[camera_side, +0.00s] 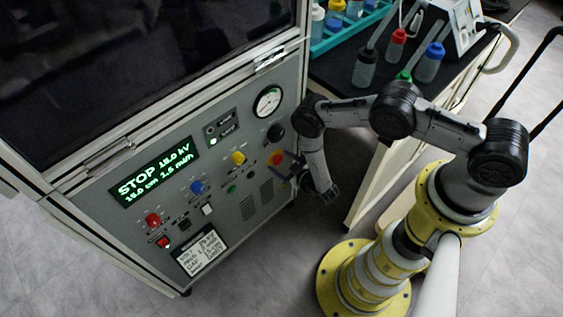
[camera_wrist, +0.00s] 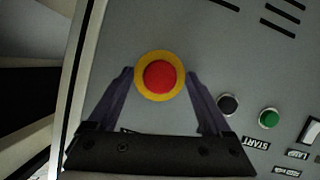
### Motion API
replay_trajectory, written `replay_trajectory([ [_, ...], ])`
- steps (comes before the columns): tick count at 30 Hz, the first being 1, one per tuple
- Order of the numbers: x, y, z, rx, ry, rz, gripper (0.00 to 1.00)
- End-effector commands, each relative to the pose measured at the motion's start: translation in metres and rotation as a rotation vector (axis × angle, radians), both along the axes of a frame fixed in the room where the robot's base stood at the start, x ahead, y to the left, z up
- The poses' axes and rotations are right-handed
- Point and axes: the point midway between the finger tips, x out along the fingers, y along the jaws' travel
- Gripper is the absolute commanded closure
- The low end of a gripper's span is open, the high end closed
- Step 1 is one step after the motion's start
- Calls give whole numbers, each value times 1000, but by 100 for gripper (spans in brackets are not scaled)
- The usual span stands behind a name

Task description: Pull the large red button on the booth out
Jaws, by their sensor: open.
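The large red button (camera_wrist: 160,77) with a yellow ring around it faces the camera in the wrist view. In the side view it (camera_side: 276,158) sits at the right part of the booth's grey control panel (camera_side: 130,222). My gripper (camera_wrist: 161,75) is open, with one dark finger to the left of the button and one to the right. Gaps show between the fingers and the red cap. In the side view my gripper (camera_side: 284,172) is close to the panel at the button. I cannot tell how deep the fingertips reach around it.
In the wrist view a black button (camera_wrist: 228,104) and a green button (camera_wrist: 269,118) lie right of my right finger. The panel also bears a lit display (camera_side: 154,172), coloured knobs and a gauge (camera_side: 267,101). A bench with bottles (camera_side: 365,68) stands behind my arm.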

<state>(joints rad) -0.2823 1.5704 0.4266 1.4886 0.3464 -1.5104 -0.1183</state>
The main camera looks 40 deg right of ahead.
Motion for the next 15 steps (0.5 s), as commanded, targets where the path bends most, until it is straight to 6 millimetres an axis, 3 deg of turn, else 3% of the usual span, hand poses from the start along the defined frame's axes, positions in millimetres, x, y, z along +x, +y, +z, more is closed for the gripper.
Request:
replay_trajectory([
  [9, 3, 0, -1, 0, 0, 0, 17],
  [15, 3, 0, -1, 0, 0, 0, 52],
])
